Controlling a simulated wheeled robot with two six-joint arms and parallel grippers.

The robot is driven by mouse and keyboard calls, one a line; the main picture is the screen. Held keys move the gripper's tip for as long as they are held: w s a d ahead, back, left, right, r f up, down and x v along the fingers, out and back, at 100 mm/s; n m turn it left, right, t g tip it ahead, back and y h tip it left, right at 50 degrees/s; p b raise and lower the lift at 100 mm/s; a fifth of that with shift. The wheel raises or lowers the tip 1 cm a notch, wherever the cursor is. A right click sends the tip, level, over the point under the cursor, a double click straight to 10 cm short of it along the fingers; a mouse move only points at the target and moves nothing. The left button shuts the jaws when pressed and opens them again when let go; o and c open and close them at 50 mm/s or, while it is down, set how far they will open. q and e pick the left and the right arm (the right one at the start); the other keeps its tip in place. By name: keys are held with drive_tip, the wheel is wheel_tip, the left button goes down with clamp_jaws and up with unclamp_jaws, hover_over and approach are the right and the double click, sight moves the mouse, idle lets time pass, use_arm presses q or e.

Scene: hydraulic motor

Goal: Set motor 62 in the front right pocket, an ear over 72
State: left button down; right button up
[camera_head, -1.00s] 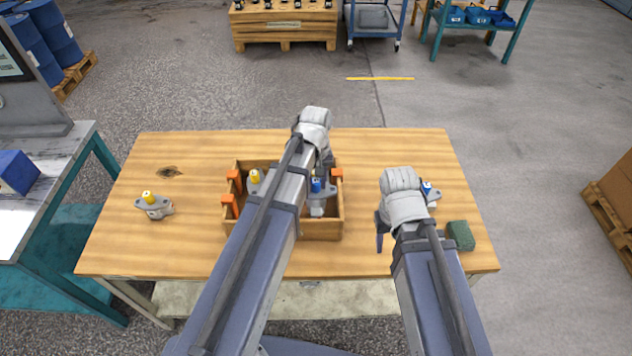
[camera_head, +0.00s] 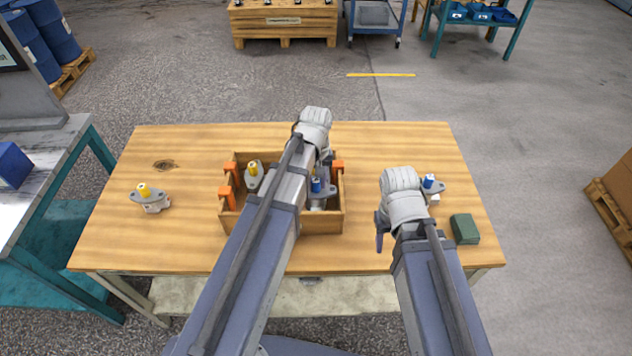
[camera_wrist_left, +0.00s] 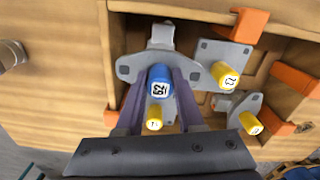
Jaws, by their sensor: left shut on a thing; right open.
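Motor 62 (camera_wrist_left: 160,78) has a blue cap and a grey two-eared flange. My left gripper (camera_wrist_left: 158,97) is shut on it, and in the head view its blue cap (camera_head: 317,186) shows at the front right of the wooden box (camera_head: 322,225). The yellow-capped motor 72 (camera_wrist_left: 225,75) is beside it in the left wrist view, mostly behind my arm in the head view. One ear of 62 lies close to the flange of 72; I cannot tell whether it overlaps or touches. My right gripper (camera_head: 381,232) is open and empty near the front right of the table.
Two more yellow-capped motors (camera_wrist_left: 250,123) (camera_wrist_left: 155,120) are in the box, with orange clips (camera_wrist_left: 295,80) on its walls. Another yellow-capped motor (camera_head: 150,198) stands on the table's left. A blue-capped motor (camera_head: 430,186) and a green block (camera_head: 465,229) are on the right.

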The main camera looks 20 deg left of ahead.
use_arm(q)
drive_tip(key=shift+f+b, duration=0.6)
idle(0.6)
drive_tip(key=shift+c, duration=2.2)
unclamp_jaws()
drive_tip(key=shift+r, duration=0.15)
wheel_tip(320, 180, up, 8)
drive_tip(key=p, duration=0.8)
